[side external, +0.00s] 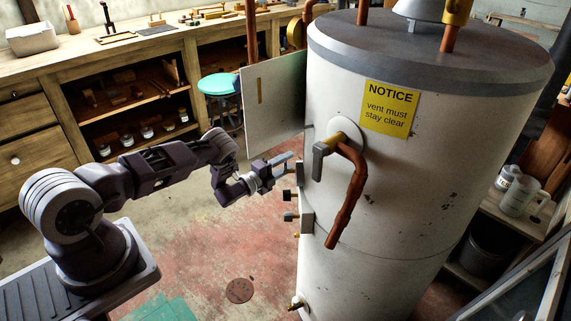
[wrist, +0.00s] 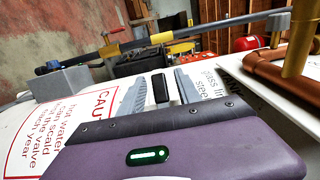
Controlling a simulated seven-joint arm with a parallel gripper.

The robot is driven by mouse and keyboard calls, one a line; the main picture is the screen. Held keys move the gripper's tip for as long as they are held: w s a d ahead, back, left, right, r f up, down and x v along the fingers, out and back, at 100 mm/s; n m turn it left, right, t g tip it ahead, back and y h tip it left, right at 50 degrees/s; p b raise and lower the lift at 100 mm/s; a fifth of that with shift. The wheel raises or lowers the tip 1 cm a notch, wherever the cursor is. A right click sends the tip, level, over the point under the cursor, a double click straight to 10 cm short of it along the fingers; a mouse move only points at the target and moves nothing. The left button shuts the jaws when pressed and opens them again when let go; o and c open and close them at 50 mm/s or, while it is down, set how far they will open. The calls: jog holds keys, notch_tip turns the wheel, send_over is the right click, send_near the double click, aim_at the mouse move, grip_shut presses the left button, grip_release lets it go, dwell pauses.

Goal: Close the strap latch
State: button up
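My gripper (side external: 286,166) is beside the left side of the white water heater (side external: 390,225). Its two grey fingers are apart. In the wrist view my gripper (wrist: 162,80) is open, with a small black piece (wrist: 161,90) showing between the fingers; I cannot tell whether they touch it. This piece may be part of the strap latch, but I cannot identify the latch with certainty. In the side view, small dark fittings (side external: 291,216) stick out of the heater just below my gripper.
A white panel (side external: 273,108) stands out from the heater behind my gripper. A copper pipe (side external: 350,190) bends down the heater's front. A grey box (wrist: 62,82) is at left in the wrist view. A teal stool (side external: 218,84) stands behind; the floor below is mostly clear.

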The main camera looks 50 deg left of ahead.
grip_shut()
jog(key=shift+f+n+g, duration=0.3)
jog(key=shift+n+g, duration=0.25)
jog(key=shift+n, duration=0.05)
jog(key=shift+f+n+g, duration=0.25)
jog(key=shift+n+g, duration=0.3)
jog(key=shift+n, duration=0.05)
jog(key=shift+s+d+f+n+g+h, duration=0.15)
jog(key=shift+f+n+g+h, duration=0.25)
jog(key=shift+n+g, duration=0.2)
jog(key=shift+s+d+f+n+g+h, duration=0.15)
jog(key=shift+f+n+g+h, duration=0.2)
jog(key=shift+n+g, duration=0.25)
grip_release()
